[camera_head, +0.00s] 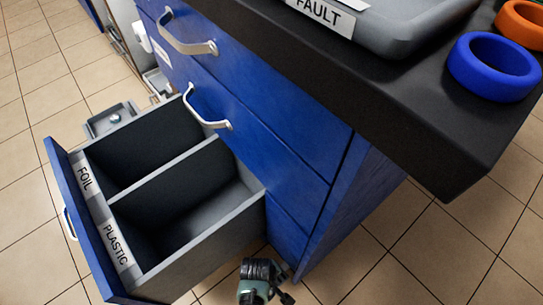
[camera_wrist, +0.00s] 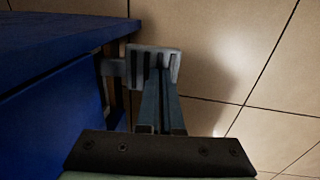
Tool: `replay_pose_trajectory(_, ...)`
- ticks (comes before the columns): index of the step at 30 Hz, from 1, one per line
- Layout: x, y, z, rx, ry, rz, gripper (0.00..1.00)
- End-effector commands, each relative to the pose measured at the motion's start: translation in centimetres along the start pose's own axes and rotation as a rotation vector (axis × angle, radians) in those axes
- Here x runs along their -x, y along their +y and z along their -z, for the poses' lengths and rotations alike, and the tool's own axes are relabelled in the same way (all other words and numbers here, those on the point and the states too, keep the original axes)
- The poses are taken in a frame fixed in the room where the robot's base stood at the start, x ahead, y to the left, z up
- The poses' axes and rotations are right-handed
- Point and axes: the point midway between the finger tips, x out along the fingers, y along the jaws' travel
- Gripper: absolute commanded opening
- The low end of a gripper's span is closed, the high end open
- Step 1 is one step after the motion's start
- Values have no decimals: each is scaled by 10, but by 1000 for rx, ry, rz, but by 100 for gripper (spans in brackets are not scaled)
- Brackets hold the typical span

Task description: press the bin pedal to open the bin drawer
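The bin drawer (camera_head: 93,237) stands pulled out from the blue cabinet in the head view. Its two compartments, labelled FOIL and PLASTIC, look empty. A light grey ribbed plate on a short bar, which looks like the bin pedal (camera_wrist: 135,62), sticks out beside the cabinet's blue side in the wrist view. My gripper (camera_wrist: 163,82) points at this plate, its narrow fingers close together and seemingly shut. The fingertips overlap the plate and appear to touch it; I cannot tell how hard. In the head view my wrist is low beside the cabinet's bottom corner, and the pedal cannot be made out.
Closed blue drawers with silver handles (camera_head: 208,108) are above the bin drawer. The black worktop (camera_head: 400,125) overhangs them, with a grey tray (camera_head: 400,30), a blue ring (camera_head: 493,68) and an orange ring (camera_head: 522,22). Tiled floor (camera_head: 440,250) is clear at the right.

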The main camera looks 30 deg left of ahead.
Motion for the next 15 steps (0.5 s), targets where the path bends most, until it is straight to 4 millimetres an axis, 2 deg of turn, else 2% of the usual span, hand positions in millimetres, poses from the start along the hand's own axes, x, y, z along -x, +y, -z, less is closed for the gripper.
replay_pose_trajectory(1,15,1,0,0,-3,1,0)
replay_pose_trajectory(5,35,6,2,-3,-4,-8,0)
replay_pose_trajectory(15,101,2,2,-5,-2,-11,0)
